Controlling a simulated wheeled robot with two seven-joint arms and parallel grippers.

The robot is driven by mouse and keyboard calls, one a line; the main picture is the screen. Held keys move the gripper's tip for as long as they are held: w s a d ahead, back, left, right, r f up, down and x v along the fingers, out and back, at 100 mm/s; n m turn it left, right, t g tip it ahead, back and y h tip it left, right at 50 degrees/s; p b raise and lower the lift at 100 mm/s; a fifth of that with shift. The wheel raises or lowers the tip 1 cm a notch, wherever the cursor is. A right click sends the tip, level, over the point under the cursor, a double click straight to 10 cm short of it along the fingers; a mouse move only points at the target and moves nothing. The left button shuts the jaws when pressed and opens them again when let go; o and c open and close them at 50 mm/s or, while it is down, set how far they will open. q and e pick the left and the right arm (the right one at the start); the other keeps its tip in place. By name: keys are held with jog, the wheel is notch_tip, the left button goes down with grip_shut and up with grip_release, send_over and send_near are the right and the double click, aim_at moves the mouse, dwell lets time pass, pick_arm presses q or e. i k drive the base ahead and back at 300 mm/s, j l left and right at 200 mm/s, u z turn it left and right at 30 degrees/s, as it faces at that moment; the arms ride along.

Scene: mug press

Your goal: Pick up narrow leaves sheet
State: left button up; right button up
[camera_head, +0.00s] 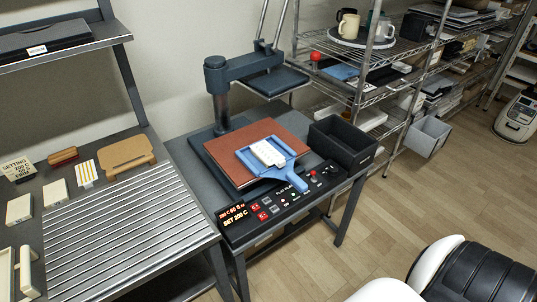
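No sheet can be surely told as the narrow leaves sheet. A small upright white card with yellow stripes (85,174) stands on the left table. Pale blocks or stacks, one (55,193) beside it and another (19,209) nearer the left edge, have tops too small to read. On the press's red-brown plate (225,151) lies a blue handled frame (287,177) with a white piece (268,153) in it; its markings are unclear. Neither gripper shows.
The flat press (216,78) has its arm swung up behind the plate. A dark open bin (343,142) sits at its right. A ribbed metal surface (125,230) fills the left table's front. Wire shelves with mugs (348,26) stand at the back right.

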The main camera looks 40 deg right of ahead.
aim_at(268, 153)
jog(key=l+z, duration=0.15)
jog(key=z, duration=0.25)
jog(key=l+z, duration=0.15)
jog(key=z, duration=0.25)
jog(key=i+l+z, duration=0.1)
jog(key=z, duration=0.35)
jog(key=l+z, duration=0.2)
jog(key=z, duration=0.2)
jog(key=i+l, duration=0.35)
